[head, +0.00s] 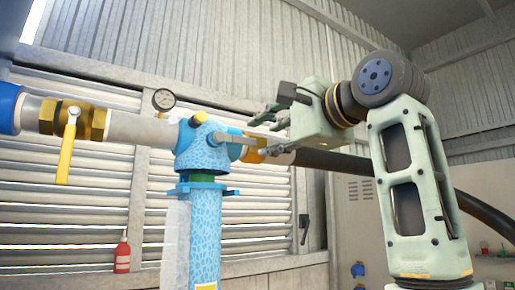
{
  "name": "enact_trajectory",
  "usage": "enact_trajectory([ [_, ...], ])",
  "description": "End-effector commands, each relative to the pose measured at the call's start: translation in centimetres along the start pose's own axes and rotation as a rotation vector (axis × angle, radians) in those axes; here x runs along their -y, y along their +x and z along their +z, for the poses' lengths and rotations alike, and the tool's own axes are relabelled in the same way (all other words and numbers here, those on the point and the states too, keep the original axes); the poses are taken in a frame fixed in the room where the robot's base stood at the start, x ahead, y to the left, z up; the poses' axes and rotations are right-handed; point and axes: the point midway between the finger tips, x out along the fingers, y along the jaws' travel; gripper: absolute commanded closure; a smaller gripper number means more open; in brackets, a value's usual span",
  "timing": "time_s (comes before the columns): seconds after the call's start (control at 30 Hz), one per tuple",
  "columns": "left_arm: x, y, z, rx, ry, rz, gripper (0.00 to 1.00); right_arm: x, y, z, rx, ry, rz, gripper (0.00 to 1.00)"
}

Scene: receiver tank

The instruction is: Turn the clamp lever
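A short grey bar (236,137), which looks like the clamp lever, sticks out to the right across the front of the blue pipe fitting (201,150). My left gripper (261,122) is just above and to the right of the bar. Its dark fingers point left and down, spread apart, with nothing seen between them. The fingertips look apart from the bar, though the depth is hard to judge. An orange-yellow fitting (254,150) sits behind the bar's right end. My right gripper is not in view.
A brass valve with a yellow handle (66,150) sits on the pipe at the left. A round gauge (163,99) stands above the pipe. A dark hose (345,163) runs right, behind my arm. A red extinguisher (122,255) stands by the louvred wall.

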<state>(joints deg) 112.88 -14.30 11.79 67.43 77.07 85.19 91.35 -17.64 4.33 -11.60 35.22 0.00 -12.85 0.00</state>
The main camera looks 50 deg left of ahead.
Motion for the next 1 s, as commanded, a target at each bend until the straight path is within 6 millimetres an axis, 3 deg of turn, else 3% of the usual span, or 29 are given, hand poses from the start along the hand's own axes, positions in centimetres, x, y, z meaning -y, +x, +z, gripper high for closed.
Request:
enact_trajectory([
  [0.2, 0.4, 2.5, 0.3, -0.001, -0.008, 0.003, 0.67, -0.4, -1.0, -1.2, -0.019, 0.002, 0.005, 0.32],
  [0.5, 0.3, 6.8, 0.2, -0.001, -0.006, 0.002, 0.67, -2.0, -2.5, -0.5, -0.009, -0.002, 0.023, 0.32],
  [0.87, 0.2, 7.6, 0.2, -0.002, -0.006, -0.001, 0.67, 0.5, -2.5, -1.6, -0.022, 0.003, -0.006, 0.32],
  [1.0, 0.2, 7.7, 0.2, -0.002, -0.006, -0.001, 0.77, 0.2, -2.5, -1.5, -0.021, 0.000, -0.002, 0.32],
])
